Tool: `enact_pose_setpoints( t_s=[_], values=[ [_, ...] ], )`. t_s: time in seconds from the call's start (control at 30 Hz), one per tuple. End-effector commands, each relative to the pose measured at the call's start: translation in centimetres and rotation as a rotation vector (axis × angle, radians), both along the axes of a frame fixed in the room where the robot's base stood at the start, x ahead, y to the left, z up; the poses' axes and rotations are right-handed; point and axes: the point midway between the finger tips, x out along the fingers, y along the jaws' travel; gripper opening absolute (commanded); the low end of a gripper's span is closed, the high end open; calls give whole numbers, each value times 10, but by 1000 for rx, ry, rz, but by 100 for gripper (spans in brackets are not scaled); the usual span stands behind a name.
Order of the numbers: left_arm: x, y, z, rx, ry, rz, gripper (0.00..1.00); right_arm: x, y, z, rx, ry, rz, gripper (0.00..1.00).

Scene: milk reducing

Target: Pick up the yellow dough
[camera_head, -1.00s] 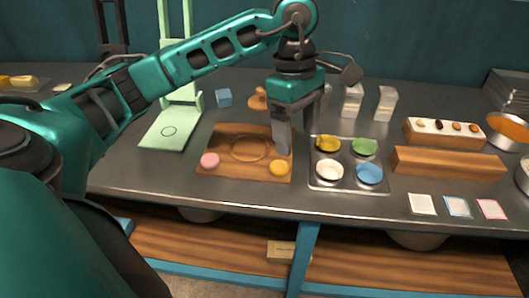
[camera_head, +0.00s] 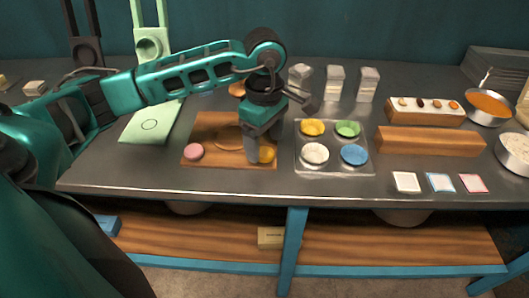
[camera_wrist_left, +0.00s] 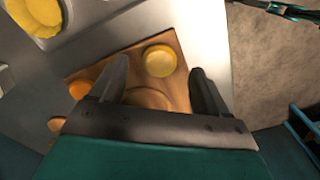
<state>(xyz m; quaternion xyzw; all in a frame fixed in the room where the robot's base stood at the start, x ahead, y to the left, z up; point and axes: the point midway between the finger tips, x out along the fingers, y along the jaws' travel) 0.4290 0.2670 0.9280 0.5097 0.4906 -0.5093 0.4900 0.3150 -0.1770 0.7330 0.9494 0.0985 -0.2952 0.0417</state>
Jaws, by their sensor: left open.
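The yellow dough (camera_head: 267,154) is a small round piece on the right front part of the wooden board (camera_head: 203,127), partly hidden by my left gripper (camera_head: 257,151) in the head view. In the left wrist view the dough (camera_wrist_left: 160,61) lies ahead, between the lines of the two fingers. My left gripper (camera_wrist_left: 160,82) is open and empty, pointing down over the board; I cannot tell its exact height. My right gripper is not in view.
A pink dough piece (camera_head: 193,151) sits at the board's left front. To the right is a metal tray (camera_head: 334,144) with yellow, green, white and blue bowls. Three cards lie at the right front edge.

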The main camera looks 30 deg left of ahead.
Motion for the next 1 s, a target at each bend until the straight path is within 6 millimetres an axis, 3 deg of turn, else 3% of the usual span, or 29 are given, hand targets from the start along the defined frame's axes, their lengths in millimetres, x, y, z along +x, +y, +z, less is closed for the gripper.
enact_pose_setpoints(
  t_s=[0.17, 0.43, 1.0],
  values=[
    [0, -1, -21, -1, 2, -1, 76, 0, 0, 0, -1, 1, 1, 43],
    [0, -1, -24, -1, 0, -1, 76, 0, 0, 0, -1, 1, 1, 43],
    [0, 0, -23, -1, 0, -1, 21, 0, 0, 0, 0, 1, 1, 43]
  ],
)
